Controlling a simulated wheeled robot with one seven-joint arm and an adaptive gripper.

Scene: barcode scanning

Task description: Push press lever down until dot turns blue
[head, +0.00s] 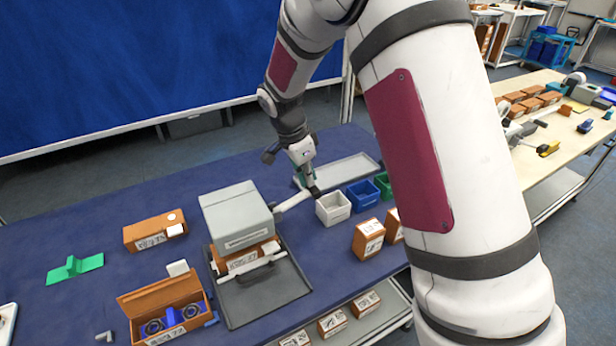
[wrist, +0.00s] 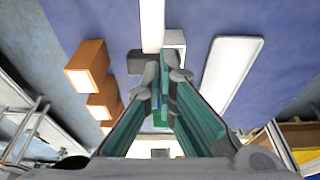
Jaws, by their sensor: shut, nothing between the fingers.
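The press (head: 236,215) is a grey box-shaped machine on a dark base plate, with an orange labelled box (head: 242,263) in it. Its white lever (head: 293,200) sticks out to the right, tilted slightly up. A white bar, seemingly this lever, enters from the top of the wrist view (wrist: 152,25). My gripper (head: 314,188) is shut and empty, fingers pointing down by the lever's outer end. In the wrist view the closed fingertips (wrist: 166,70) lie near the bar's end; I cannot tell whether they touch. I see no blue dot on the press.
A white bin (head: 333,208), blue bin (head: 362,194) and green bin (head: 383,184) stand right of the lever. A pale flat tray (head: 350,169) lies behind. Orange boxes (head: 368,239) stand in front of the bins. Another orange box (head: 154,232) is left of the press.

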